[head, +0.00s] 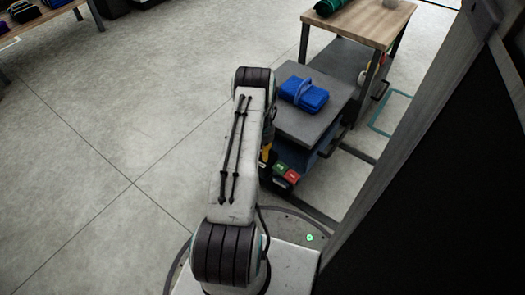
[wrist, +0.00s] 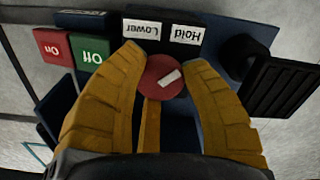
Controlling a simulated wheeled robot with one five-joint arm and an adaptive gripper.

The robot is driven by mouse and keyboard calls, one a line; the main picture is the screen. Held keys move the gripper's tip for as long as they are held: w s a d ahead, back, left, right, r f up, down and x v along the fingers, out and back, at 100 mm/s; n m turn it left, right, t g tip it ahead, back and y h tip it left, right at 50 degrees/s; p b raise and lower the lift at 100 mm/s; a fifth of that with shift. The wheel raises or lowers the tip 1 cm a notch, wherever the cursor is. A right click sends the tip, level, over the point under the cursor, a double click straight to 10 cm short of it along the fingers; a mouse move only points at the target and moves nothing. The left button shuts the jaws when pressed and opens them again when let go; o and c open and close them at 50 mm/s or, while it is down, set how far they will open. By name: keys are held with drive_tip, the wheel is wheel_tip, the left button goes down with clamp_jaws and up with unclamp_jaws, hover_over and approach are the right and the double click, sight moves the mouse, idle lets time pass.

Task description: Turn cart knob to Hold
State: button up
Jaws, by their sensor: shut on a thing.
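The cart (head: 318,128) stands ahead of my arm, with its control panel on the near end. In the wrist view, the round red knob (wrist: 155,73) has a white pointer mark that slants up to the right. The upside-down Hold label (wrist: 186,35) and Lower label (wrist: 142,29) sit above it, Hold on the right. My gripper (wrist: 161,62) has its yellow fingers shut on the knob, one on each side. In the head view my arm hides the knob, and only a bit of a yellow finger shows.
A red On button (wrist: 52,47) and a green Off button (wrist: 90,50) sit left of the knob. A folded blue bundle (head: 304,94) lies on the cart. A wooden bench (head: 365,24) stands behind it. A dark panel (head: 440,190) blocks the right; open floor lies left.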

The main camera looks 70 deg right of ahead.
drive_tip(key=shift+f, duration=0.1)
drive_tip(key=o, duration=1.2)
wheel_tip(320, 180, up, 12)
drive_tip(key=shift+r, duration=0.1)
idle(0.7)
